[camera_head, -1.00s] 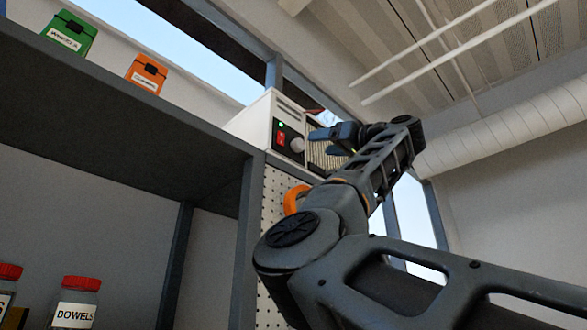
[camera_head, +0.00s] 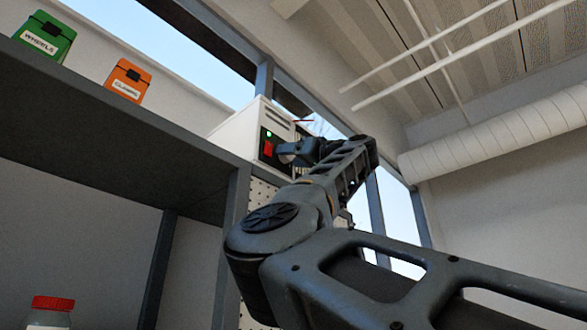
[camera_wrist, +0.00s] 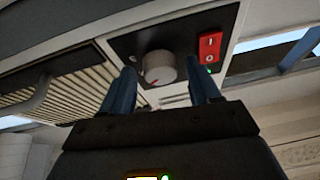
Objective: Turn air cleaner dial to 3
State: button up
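The air cleaner (camera_head: 237,132) is a white box at the end of the high shelf, with a black control panel, a red switch and a green light. Its dial (camera_wrist: 160,68) is a round grey knob with a red pointer mark, seen in the wrist view. The pointer sits at the knob's lower left edge; I cannot read any numbers. My gripper (camera_wrist: 162,88) is open, its two blue-grey fingers on either side of the dial in that view. I cannot tell whether they touch it. In the head view my gripper (camera_head: 287,152) is at the panel and hides the dial.
The red switch (camera_wrist: 209,47) is close beside the right finger in the wrist view. A slatted grille (camera_wrist: 60,98) is to the left. A green box (camera_head: 45,38) and an orange box (camera_head: 128,80) stand on the shelf (camera_head: 90,110). A red-lidded jar (camera_head: 52,304) is below.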

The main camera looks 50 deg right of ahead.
jog(key=c, duration=0.9)
jog(key=shift+m, duration=0.4)
jog(key=m+h, duration=0.2)
jog(key=shift+a+m, duration=0.1)
jog(key=shift+m, duration=0.2)
jog(key=m+g+h+p, duration=0.1)
jog(key=m+h, duration=0.1)
jog(key=m, duration=0.2)
jog(key=m+g+h+p, duration=0.1)
jog(key=m, duration=0.3)
jog(key=m+h, duration=0.2)
jog(key=m, duration=0.3)
jog(key=shift+s+a+r+g+h+p, duration=0.1)
jog(key=shift+a+r+g+h+p, duration=0.2)
jog(key=shift+a+g+p, duration=0.1)
jog(key=shift+m, duration=0.3)
